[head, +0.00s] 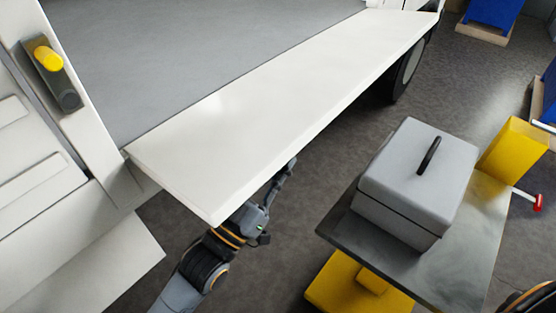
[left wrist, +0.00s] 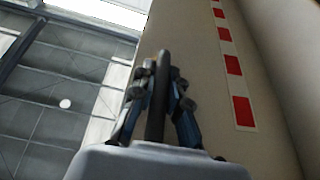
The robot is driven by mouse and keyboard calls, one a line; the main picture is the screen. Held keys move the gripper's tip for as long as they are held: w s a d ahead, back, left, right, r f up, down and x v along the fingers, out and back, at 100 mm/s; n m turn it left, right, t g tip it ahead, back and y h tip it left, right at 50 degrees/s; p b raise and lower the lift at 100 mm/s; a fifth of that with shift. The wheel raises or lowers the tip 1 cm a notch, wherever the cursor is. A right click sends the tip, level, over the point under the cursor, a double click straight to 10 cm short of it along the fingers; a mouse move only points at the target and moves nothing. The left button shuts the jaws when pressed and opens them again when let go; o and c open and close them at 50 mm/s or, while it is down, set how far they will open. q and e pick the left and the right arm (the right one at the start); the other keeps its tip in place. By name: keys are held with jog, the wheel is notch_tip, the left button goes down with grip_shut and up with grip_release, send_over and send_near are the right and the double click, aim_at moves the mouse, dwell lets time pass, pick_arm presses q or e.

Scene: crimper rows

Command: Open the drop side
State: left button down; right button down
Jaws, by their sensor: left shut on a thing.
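The drop side (head: 270,105) is a long white panel along the truck bed. In the head view it lies swung out, about level with the grey bed floor, its outer edge over the open floor. My left gripper (head: 287,172) is below that outer edge, partly hidden by it. In the left wrist view my left gripper (left wrist: 160,75) is shut on a dark upright bar (left wrist: 157,110), beside the panel's outer face (left wrist: 200,60) with its red and white strip (left wrist: 234,75). Where the bar attaches is hidden. My right gripper is not in view.
A latch with a yellow grip (head: 47,57) sits on the left post. A dark-topped cart (head: 460,265) carrying a grey box (head: 415,175) stands to the right, near my left arm. A wheel (head: 408,70) is under the far end. Floor between panel and cart is clear.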

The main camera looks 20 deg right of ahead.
pick_arm(q)
jog(key=shift+r, duration=0.15)
jog(key=c, duration=1.3)
grip_release()
jog(key=shift+c, duration=0.2)
jog(key=v, duration=1.2)
jog(key=shift+f, duration=0.2)
